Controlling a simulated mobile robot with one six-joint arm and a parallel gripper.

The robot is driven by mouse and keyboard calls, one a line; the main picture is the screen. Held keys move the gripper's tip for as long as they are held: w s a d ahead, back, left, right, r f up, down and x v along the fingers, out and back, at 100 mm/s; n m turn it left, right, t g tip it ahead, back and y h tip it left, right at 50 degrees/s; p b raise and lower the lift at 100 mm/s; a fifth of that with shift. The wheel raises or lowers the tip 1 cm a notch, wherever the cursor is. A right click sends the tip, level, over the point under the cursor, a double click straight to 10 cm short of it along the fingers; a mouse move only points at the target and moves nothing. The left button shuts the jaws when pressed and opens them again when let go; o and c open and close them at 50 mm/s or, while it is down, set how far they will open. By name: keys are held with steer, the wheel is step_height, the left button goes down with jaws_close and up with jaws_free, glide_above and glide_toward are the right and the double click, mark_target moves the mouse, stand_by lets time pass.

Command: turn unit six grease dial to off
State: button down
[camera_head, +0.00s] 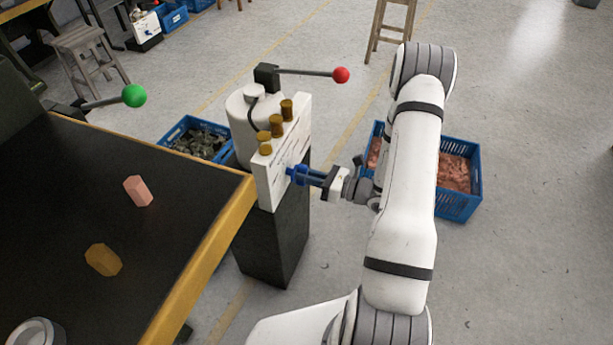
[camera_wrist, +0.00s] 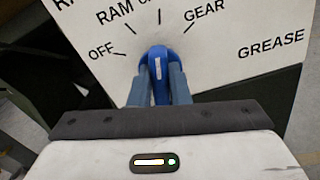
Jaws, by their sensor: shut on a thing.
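The unit is a white panel (camera_head: 270,185) on a dark pedestal, and it fills the top of the wrist view (camera_wrist: 225,50). Its blue grease dial (camera_wrist: 158,57) sits among the printed labels OFF, RAM, a label partly cut off at the top, and GEAR, with GREASE to the right. The dial's white line stands nearly upright, toward the tick between RAM and GEAR, away from OFF at the left. My gripper (camera_wrist: 158,92) is shut on the dial, one finger on each side. In the head view my gripper (camera_head: 300,175) meets the panel's right face.
A dark table (camera_head: 170,235) with a yellow edge stands left of the panel, with a pink block (camera_head: 138,191) and an ochre block (camera_head: 103,260) on it. A red-knobbed lever (camera_head: 341,75) rises behind the panel. A blue crate (camera_head: 458,206) stands behind my arm.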

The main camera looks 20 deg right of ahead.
steer(key=shift+s+f+n+b, duration=0.1)
steer(key=shift+n+b, duration=3.6)
steer(key=shift+b, duration=0.3)
steer(key=shift+s+f+n+b, duration=0.1)
steer(key=shift+n+b, duration=3.6)
steer(key=shift+b, duration=0.25)
steer(key=shift+r, duration=0.1)
steer(key=shift+w, duration=0.1)
steer(key=c, duration=1.4)
jaws_free()
steer(key=shift+o, duration=0.2)
steer(key=v, duration=0.8)
steer(key=shift+p, duration=0.45)
steer(key=shift+a, duration=0.15)
